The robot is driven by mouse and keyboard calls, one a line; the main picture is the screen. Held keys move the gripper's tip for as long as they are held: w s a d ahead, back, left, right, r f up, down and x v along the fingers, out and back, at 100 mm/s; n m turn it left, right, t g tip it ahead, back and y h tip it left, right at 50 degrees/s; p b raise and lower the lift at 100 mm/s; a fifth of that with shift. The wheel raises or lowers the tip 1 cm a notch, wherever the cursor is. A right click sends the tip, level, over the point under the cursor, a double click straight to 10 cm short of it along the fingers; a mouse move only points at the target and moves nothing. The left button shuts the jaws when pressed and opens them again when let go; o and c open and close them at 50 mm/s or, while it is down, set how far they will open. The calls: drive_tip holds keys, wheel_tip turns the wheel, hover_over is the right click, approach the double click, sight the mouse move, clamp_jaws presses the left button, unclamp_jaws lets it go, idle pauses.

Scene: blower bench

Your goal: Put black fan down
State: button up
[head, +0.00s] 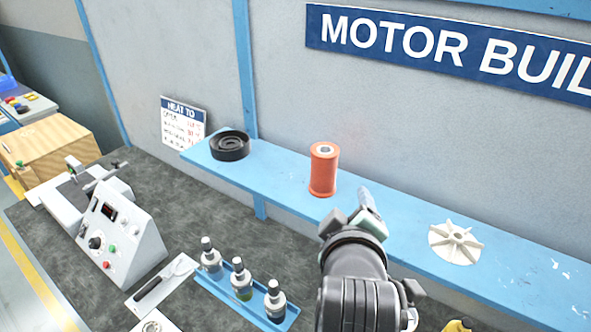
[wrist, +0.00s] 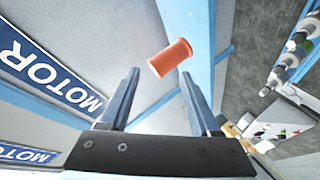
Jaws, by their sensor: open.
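The black fan (head: 230,146), a round black part with a raised rim and hollow middle, rests on the left end of the blue wall shelf (head: 275,186). My gripper (head: 368,203) is open and empty, over the shelf to the right of the orange spool (head: 323,170). In the wrist view, the two fingers of my gripper (wrist: 160,76) stand apart with nothing held, and the orange spool (wrist: 170,58) shows beyond them. The black fan cannot be made out in the wrist view.
A white fan (head: 456,243) lies on the shelf right of my arm. Below are a rack of bottles (head: 243,287), a grey control box (head: 118,241) and a brush on a white tray (head: 160,285). Shelf between black fan and spool is bare.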

drive_tip(key=s+a+r+m+t, duration=0.1)
drive_tip(key=a+r+m+t, duration=0.15)
drive_tip(key=r, duration=0.65)
drive_tip(key=a+r+m+t, duration=0.15)
drive_tip(key=r+t, duration=0.25)
drive_tip(key=r, duration=0.5)
drive_tip(key=s+a+r+m+t, duration=0.1)
drive_tip(key=s+r+t, duration=0.1)
drive_tip(key=s+r, duration=0.2)
drive_tip(key=s+a+r+m+t+y, duration=0.1)
drive_tip(key=s+a+r+m+t, duration=0.1)
drive_tip(key=r, duration=0.7)
drive_tip(key=s+a+r+m+t+y, duration=0.1)
drive_tip(key=s+r+m+t, duration=0.1)
drive_tip(key=s+r, duration=0.4)
drive_tip(key=shift+a+r+t, duration=0.25)
drive_tip(key=shift+a+t, duration=0.05)
drive_tip(key=shift+t, duration=0.55)
drive_tip(key=shift+s, duration=0.1)
wheel_tip(320, 180, down, 4)
drive_tip(key=b, duration=0.3)
drive_tip(key=shift+r+b, duration=0.15)
drive_tip(key=shift+b, duration=0.15)
